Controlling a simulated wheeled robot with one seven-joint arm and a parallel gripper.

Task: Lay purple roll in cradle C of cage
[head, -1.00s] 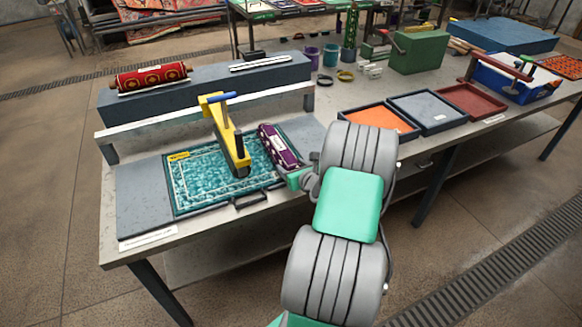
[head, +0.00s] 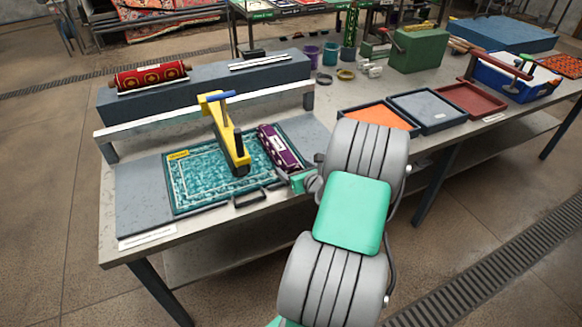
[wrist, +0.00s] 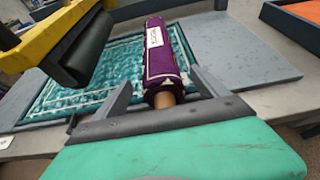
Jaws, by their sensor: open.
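The purple roll (head: 281,149) has a white label and lies on the right part of the teal rug. In the wrist view the purple roll (wrist: 165,52) points away from me, its wooden core end nearest. My gripper (wrist: 163,88) is open, with one grey finger on each side of the roll's near end; I cannot tell whether either touches it. In the head view my gripper (head: 302,182) is at the near end of the roll, mostly hidden by my arm. I cannot make out a cradle marked C or tell which thing is the cage.
A yellow scrubber (head: 226,134) with a dark roller stands left of the roll, over the teal rug (head: 195,186). A red patterned roll (head: 150,76) lies on a long grey block (head: 215,87) behind. Shallow trays (head: 428,110) and a green box (head: 418,51) stand to the right.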

